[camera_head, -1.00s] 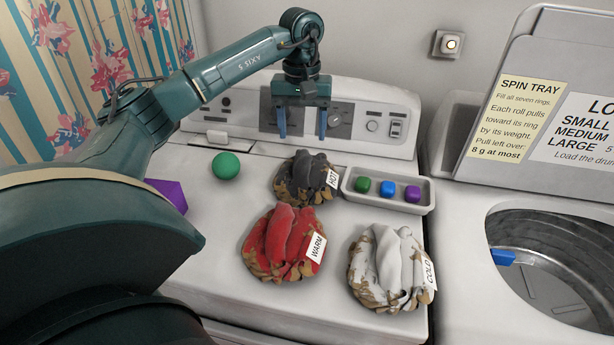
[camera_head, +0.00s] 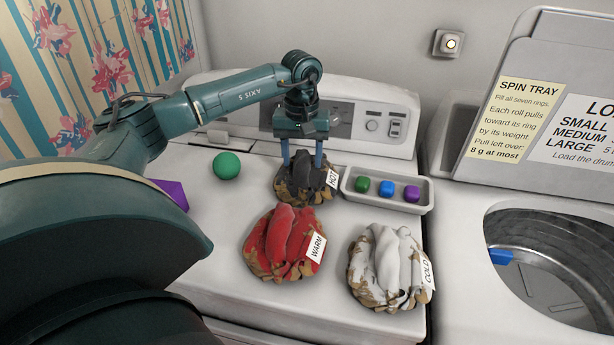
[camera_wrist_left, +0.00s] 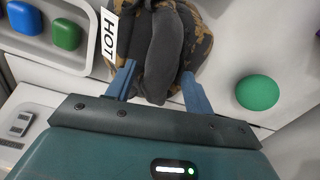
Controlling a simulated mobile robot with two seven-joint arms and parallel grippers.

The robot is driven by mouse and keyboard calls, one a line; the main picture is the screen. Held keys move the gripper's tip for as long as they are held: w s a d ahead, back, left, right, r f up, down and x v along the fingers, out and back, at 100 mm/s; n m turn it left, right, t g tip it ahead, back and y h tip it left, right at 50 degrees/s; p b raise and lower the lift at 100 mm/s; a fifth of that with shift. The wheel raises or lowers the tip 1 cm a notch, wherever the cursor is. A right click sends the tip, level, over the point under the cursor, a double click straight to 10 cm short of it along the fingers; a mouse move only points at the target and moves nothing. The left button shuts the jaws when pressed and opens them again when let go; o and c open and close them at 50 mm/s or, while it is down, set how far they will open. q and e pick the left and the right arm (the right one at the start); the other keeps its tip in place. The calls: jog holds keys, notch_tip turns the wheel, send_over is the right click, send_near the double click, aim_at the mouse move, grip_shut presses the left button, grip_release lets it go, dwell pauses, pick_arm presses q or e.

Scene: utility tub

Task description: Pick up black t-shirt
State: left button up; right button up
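The black t-shirt (camera_head: 306,176) is a bundled dark cloth with brown patches and a white HOT label, on the white machine top. It also shows in the left wrist view (camera_wrist_left: 165,45). My left gripper (camera_head: 302,160) points down at the far side of this bundle. Its two blue fingers (camera_wrist_left: 158,85) are spread, with a dark fold of the shirt between them in the wrist view. I cannot tell whether the fingers touch the cloth. My right gripper is not in view.
A red bundle labelled WARM (camera_head: 286,240) and a white one labelled COLD (camera_head: 388,262) lie nearer. A tray (camera_head: 388,206) with several coloured blocks is to the right, and a green ball (camera_head: 227,165) to the left. A drum opening (camera_head: 545,285) is far right.

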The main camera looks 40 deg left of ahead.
pick_arm(q)
grip_shut()
dwell(0.3)
jog(key=shift+r, duration=0.1)
